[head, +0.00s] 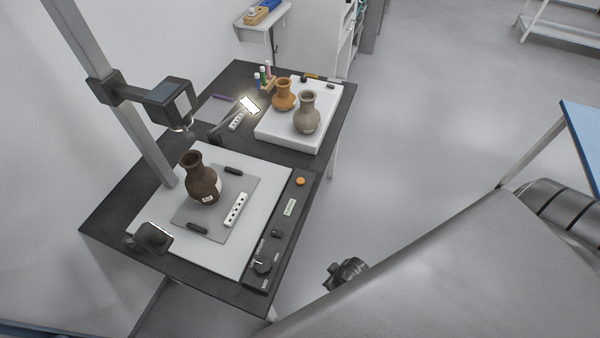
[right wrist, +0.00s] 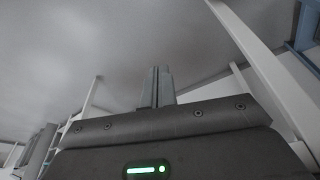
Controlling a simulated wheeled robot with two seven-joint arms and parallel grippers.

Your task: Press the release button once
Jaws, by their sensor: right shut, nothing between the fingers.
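A copy stand with a pale base plate (head: 158,215) stands on the dark table. A black control strip (head: 284,222) runs along its right side. A round orange button (head: 300,181) sits at the far end of this strip; its label is too small to read, so I cannot confirm it is the release button. A black knob (head: 262,266) and a small dark switch (head: 276,233) are nearer. In the right wrist view my right gripper (right wrist: 157,85) is shut and empty, with only floor and table legs around it, away from the strip. My left gripper is not in view.
A camera (head: 170,103) hangs on a column above a dark brown vase (head: 203,180) and a scale bar (head: 235,210). An orange vase (head: 284,95) and a grey vase (head: 307,114) stand on a white board (head: 268,131) behind. A lit lamp (head: 250,105) stands nearby.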

